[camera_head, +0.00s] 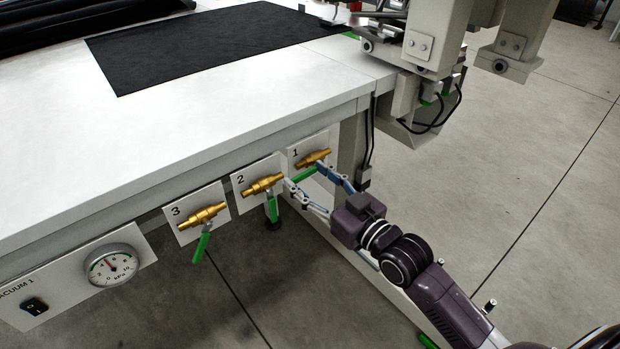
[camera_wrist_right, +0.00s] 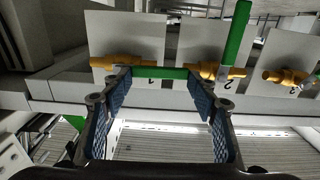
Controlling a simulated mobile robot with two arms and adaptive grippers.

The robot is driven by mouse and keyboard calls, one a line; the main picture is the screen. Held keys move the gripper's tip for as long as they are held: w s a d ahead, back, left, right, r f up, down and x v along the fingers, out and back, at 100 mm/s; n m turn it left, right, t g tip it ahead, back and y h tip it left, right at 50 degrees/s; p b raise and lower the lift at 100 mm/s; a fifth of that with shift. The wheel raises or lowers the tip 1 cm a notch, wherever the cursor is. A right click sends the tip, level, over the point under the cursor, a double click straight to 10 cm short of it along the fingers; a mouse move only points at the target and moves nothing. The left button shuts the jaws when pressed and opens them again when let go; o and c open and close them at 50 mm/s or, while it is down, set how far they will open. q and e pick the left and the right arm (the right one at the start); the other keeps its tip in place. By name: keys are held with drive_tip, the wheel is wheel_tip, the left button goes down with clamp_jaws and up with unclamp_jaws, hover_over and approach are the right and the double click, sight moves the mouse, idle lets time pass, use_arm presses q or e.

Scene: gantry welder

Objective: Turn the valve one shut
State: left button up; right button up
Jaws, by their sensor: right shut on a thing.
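Valve one (camera_head: 313,158) is a brass valve on a white plate marked 1, under the table edge. Its green handle (camera_head: 305,174) lies roughly along the brass body. My right gripper (camera_head: 307,176) is shut on this handle, with one finger at each end of its visible length. In the right wrist view the brass body of valve one (camera_wrist_right: 103,62) is at the left, and the green handle (camera_wrist_right: 160,72) runs level between the fingertips. The fingers hide the handle's ends. My left gripper is not in view.
Valve two (camera_head: 264,184) and valve three (camera_head: 202,215) are to the left, their green handles hanging down. A gauge (camera_head: 111,267) and switch (camera_head: 34,305) are further left. A table leg and cables (camera_head: 369,140) stand close right of valve one. Open floor lies right.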

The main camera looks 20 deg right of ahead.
drive_tip(key=shift+c, duration=1.1)
